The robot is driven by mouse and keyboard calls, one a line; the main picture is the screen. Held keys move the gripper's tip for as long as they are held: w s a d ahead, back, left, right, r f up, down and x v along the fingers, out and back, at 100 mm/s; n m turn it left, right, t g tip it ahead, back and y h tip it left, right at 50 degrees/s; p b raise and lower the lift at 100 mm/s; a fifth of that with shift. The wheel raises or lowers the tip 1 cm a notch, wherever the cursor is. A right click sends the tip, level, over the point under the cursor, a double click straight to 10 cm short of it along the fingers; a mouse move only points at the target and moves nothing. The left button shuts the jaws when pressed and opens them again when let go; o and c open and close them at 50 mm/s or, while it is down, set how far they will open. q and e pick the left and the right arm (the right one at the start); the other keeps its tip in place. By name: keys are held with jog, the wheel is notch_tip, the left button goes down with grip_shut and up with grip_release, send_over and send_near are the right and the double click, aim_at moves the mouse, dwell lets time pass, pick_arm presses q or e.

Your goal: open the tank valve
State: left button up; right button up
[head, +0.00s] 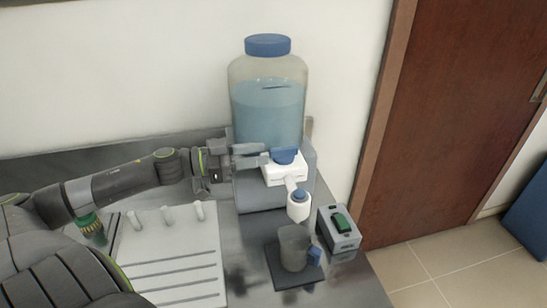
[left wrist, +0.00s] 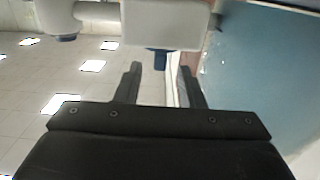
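The tank (head: 268,112) is a clear jar of blue water with a blue cap, standing on a grey stand. Its white valve (head: 282,172) has a blue handle (head: 286,155) on top and a spout (head: 298,205) pointing toward the front. My left gripper (head: 266,155) is level with the handle, just left of it. In the left wrist view the two fingers are apart, and the blue handle (left wrist: 157,60) shows just beyond the gap between their tips. The white valve body (left wrist: 165,25) lies past it. Contact cannot be told. My right gripper is not in view.
A clear beaker (head: 294,248) stands on a dark pad (head: 284,275) below the spout. A grey box with a green switch (head: 339,222) is to its right. A white draining board with pegs (head: 180,262) is at the left. A brown door (head: 455,120) is beyond the bench.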

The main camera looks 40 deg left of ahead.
aim_at(273, 149)
pick_arm(q)
jog(key=shift+b+x, duration=0.4)
jog(key=shift+x, duration=1.85)
jog(key=shift+c, duration=0.3)
grip_shut()
